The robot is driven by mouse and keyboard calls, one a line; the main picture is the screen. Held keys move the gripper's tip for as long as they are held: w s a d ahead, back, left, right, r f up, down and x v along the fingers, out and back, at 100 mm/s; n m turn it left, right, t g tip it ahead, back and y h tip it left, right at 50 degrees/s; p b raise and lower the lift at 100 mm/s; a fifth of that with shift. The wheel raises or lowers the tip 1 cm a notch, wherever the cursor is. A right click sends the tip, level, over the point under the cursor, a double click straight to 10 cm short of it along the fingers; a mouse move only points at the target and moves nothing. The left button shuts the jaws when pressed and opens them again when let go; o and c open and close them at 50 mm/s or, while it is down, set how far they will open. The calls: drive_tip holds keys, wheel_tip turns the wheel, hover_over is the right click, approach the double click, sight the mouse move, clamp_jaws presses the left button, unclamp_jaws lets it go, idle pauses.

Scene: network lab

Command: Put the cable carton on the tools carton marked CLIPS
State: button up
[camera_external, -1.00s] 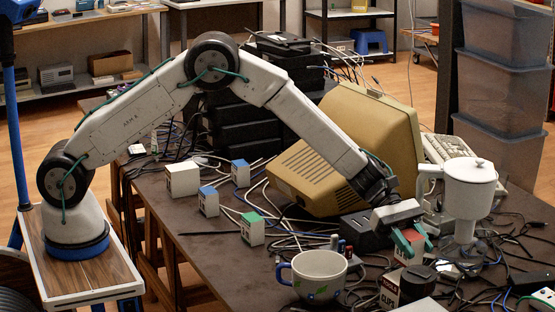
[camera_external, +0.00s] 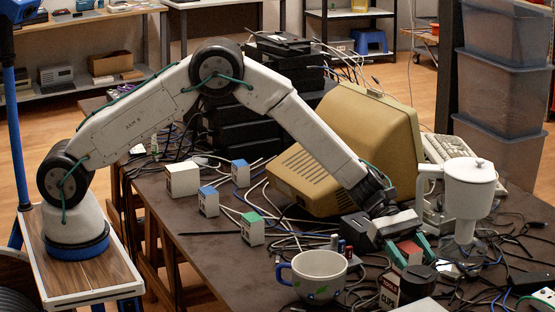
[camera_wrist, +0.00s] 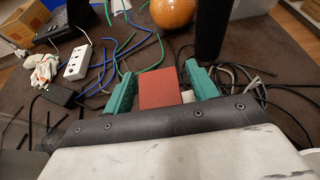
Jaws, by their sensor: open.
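My gripper (camera_external: 409,252) has green fingers and is open, low over the right part of the table. A small carton with a red top (camera_external: 409,248) is between its fingers; in the wrist view the red top (camera_wrist: 160,88) shows between them, with a gap on the right. I cannot read its label. Other small cartons stand left: a white one (camera_external: 183,181), two blue-topped (camera_external: 208,202) (camera_external: 240,174), and a green-topped one (camera_external: 252,230). Which is the cable carton I cannot tell.
A mug (camera_external: 318,277) stands left of the CLIPS carton. The dark round object (camera_external: 418,282) is close to it. A tan monitor (camera_external: 350,150) is behind my gripper and a white coffee maker (camera_external: 468,195) to its right. Loose cables cover much of the table.

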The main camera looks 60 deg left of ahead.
drive_tip(key=v, duration=1.1)
drive_tip(key=s+a+r+m+g+y, duration=0.1)
drive_tip(key=s+a+r+m+y, duration=0.4)
drive_tip(key=s+a+r+m, duration=0.95)
drive_tip(key=s+a+r+m+t+y, duration=0.1)
drive_tip(key=s+a+y, duration=0.3)
drive_tip(key=s+a, duration=0.7)
drive_tip(key=s+a+m+t+y, duration=0.1)
drive_tip(key=s+a+y, duration=0.3)
drive_tip(key=s+a, duration=0.7)
drive_tip(key=s+m, duration=0.1)
drive_tip(key=s, duration=0.6)
drive_tip(key=shift+s+a+r, duration=0.25)
drive_tip(key=shift+a+r, duration=0.15)
